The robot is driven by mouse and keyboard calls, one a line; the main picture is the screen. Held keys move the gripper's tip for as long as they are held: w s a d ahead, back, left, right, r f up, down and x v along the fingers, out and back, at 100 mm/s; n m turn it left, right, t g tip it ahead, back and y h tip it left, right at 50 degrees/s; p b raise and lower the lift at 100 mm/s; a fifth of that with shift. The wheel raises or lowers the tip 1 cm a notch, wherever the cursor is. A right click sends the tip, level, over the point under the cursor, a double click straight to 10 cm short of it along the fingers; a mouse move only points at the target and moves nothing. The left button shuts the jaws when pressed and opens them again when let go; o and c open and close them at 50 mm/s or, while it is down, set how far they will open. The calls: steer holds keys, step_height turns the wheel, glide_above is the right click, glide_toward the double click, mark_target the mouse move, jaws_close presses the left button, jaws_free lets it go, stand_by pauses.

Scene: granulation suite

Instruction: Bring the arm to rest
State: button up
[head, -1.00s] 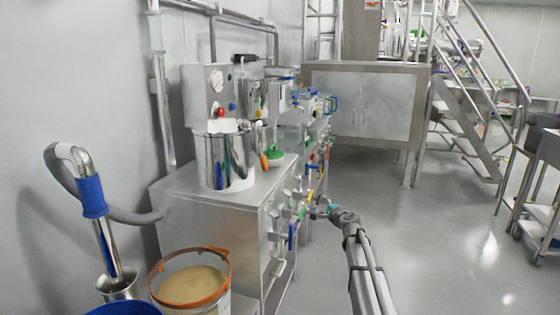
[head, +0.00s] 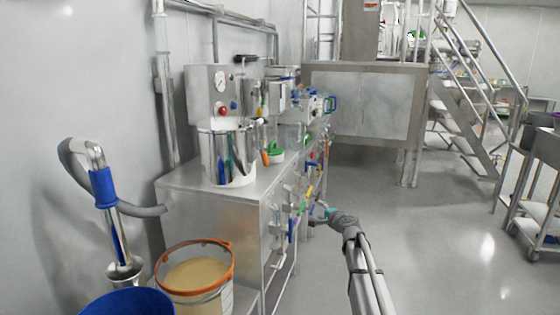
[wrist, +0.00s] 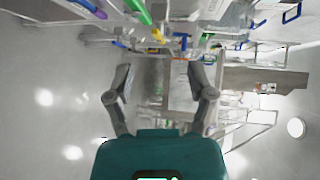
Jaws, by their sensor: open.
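My gripper (wrist: 160,90) shows in the wrist view with its two grey fingers spread apart and nothing between them. In the head view my arm reaches up from the bottom edge, and my gripper (head: 318,212) is at its far end, beside the front of the steel bench (head: 222,215). The fingertips are small and partly lost against the coloured handles there. I cannot tell from the head view whether they touch anything.
An orange-rimmed bucket (head: 195,275) and a blue bucket (head: 130,303) are at front left. A steel cabinet (head: 365,103) and stairs (head: 465,110) stand behind.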

steer(key=s+a+f+n+g, duration=0.2)
steer(key=s+f+n+g, duration=0.1)
steer(key=s, duration=0.4)
steer(key=s+a+f+n+g+p, duration=0.1)
steer(key=s+f+n+g, duration=0.15)
steer(key=s, duration=0.45)
steer(key=s+a+f+n+g, duration=0.2)
steer(key=s+f+n+g, duration=0.15)
steer(key=s, duration=0.35)
steer(key=s+d+f+n+g+h+p, duration=0.1)
steer(key=s+d+f+n+g+h, duration=0.15)
steer(key=s, duration=0.85)
steer(key=s+d+f+n+g+h+p, duration=0.1)
steer(key=s+d+n+g+h, duration=0.2)
steer(key=s, duration=0.8)
step_height(320, 180, up, 37)
steer(key=m+h+p, duration=0.1)
steer(key=p, duration=3.6)
steer(key=shift+d, duration=0.3)
steer(key=shift+r, duration=0.1)
